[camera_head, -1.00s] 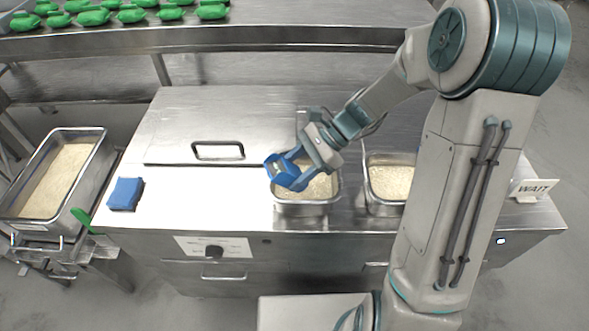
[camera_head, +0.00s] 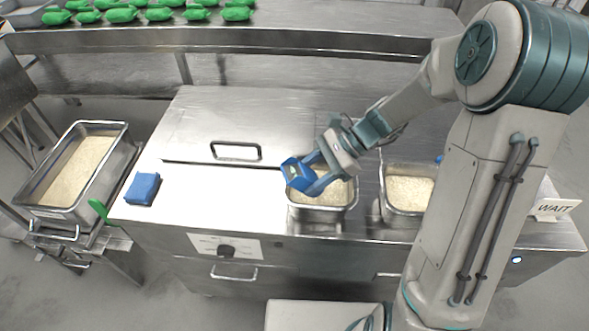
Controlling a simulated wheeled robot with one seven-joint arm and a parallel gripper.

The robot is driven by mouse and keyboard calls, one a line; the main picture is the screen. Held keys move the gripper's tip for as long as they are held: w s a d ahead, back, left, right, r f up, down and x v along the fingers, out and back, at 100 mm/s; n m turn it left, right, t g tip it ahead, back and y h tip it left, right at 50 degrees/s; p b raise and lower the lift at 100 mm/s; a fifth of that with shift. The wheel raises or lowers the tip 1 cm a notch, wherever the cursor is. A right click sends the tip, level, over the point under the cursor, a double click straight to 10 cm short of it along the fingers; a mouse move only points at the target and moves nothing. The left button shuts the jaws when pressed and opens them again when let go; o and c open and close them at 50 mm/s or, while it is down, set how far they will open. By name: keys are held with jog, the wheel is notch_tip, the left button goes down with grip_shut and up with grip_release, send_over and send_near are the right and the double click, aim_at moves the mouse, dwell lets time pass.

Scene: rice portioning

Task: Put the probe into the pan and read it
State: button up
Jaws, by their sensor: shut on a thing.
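My gripper (camera_head: 312,178) is shut on a blue probe (camera_head: 297,173), with the blue body between its fingers. It is over the left part of a steel pan (camera_head: 321,222) of pale rice set in the counter. The probe's lower end is hidden, so I cannot tell whether it touches the rice. A second pan (camera_head: 408,221) of rice sits to the right, partly behind my arm.
A blue block-shaped cloth or sponge (camera_head: 143,188) lies on the counter's left end. A closed steel lid (camera_head: 205,125) covers the counter's back. A rice tray (camera_head: 118,160) stands left, green bags (camera_head: 120,15) lie behind, and a WAIT sign (camera_head: 556,207) stands right.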

notch_tip(320, 180, up, 12)
jog(key=p, duration=1)
jog(key=shift+r, duration=0.1)
